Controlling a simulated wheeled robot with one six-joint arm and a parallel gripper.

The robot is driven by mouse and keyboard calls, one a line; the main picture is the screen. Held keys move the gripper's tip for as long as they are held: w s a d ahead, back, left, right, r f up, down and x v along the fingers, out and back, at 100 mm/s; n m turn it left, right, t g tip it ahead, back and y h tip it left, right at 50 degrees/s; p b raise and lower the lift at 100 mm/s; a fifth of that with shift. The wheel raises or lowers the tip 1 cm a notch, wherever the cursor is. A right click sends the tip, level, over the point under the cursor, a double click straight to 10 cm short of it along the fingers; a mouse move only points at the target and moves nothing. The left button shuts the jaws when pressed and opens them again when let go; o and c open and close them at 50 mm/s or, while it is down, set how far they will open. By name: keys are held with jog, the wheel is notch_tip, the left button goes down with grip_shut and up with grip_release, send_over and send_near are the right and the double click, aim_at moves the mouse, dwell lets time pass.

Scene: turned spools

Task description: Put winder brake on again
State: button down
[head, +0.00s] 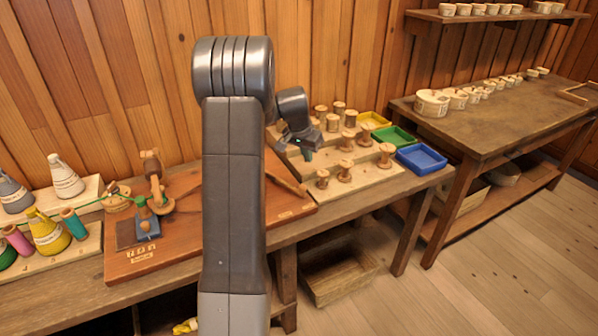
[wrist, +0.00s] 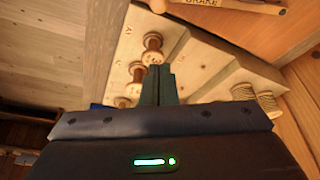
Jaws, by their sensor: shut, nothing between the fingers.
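The wooden winder (head: 155,185) stands on a reddish-brown board (head: 180,248) at the left, with a blue block (head: 148,228) at its front and a green thread running to it. A wooden bar (head: 286,184) lies at the board's right edge. The wrist view shows a small label reading BRAKE (wrist: 201,3) at the top, by a wooden piece; I cannot tell whether the brake itself shows. My gripper (head: 306,152) is shut and empty above the stepped spool rack (head: 362,180). In the wrist view its fingers (wrist: 158,72) point towards a spool (wrist: 152,46).
Several wooden spools (head: 345,165) stand on the rack. Yellow (head: 374,119), green (head: 393,137) and blue (head: 421,158) trays sit to its right. Coloured thread cones (head: 48,232) stand at the far left. A second table (head: 490,125) with small tubs is at the right. My arm hides the middle.

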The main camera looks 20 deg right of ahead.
jog(key=shift+w+d, duration=0.2)
jog(key=shift+w, duration=0.05)
jog(key=p+x, duration=0.2)
jog(key=x, duration=0.8)
jog(key=shift+f, duration=0.15)
jog(key=s+a, duration=0.1)
jog(key=a, duration=0.1)
jog(key=shift+s+a+p, duration=0.35)
jog(key=shift+s+a, duration=0.25)
jog(key=shift+a, duration=0.1)
